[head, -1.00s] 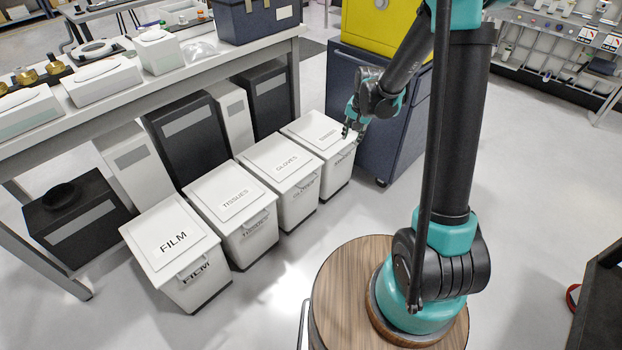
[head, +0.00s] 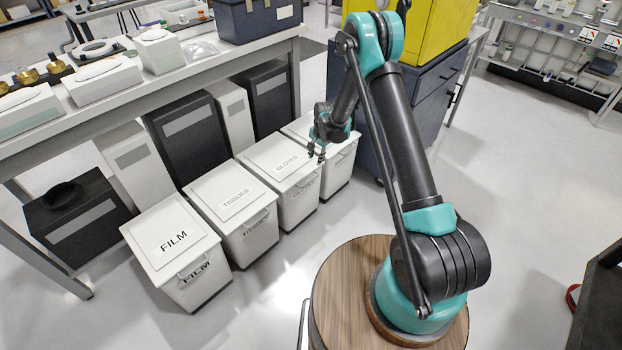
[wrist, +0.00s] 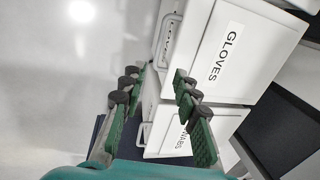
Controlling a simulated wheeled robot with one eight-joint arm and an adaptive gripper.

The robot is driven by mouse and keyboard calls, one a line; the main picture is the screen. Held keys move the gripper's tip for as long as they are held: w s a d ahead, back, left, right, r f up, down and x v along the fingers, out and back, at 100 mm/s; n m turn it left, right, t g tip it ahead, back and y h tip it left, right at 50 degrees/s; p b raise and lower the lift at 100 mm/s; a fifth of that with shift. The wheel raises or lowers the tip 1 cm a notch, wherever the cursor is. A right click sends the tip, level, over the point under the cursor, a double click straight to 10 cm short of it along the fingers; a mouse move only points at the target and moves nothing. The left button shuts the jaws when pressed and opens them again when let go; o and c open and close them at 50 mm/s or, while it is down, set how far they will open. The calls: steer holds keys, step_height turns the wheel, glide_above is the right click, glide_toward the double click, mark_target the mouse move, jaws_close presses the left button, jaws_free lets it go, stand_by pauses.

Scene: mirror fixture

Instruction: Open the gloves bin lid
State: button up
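The gloves bin (head: 272,161) is a white box with a flat lid lettered GLOVES, third in the row of bins in the head view. Its lid is shut. In the wrist view its lid (wrist: 262,60) fills the upper right, and a front handle (wrist: 166,40) shows at its near edge. My gripper (head: 318,155) is above the front right corner of the gloves bin, near the neighbouring bin. In the wrist view my gripper (wrist: 158,85) is open and empty, with its fingers apart and the handle beyond the tips. I see no contact with the bin.
The film bin (head: 172,250) and tissues bin (head: 226,203) stand to the left. Another white bin (head: 345,160) stands close on the right, partly behind my gripper. A table (head: 190,68) runs behind, a dark blue cabinet (head: 400,125) stands right. The floor in front is clear.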

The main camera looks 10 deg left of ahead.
steer(key=f, duration=0.5)
steer(key=w+a+f, duration=0.1)
steer(key=f, duration=0.4)
steer(key=a+f, duration=0.1)
steer(key=f, duration=0.4)
steer(key=shift+w+a, duration=0.1)
steer(key=shift+w, duration=0.25)
jaws_close()
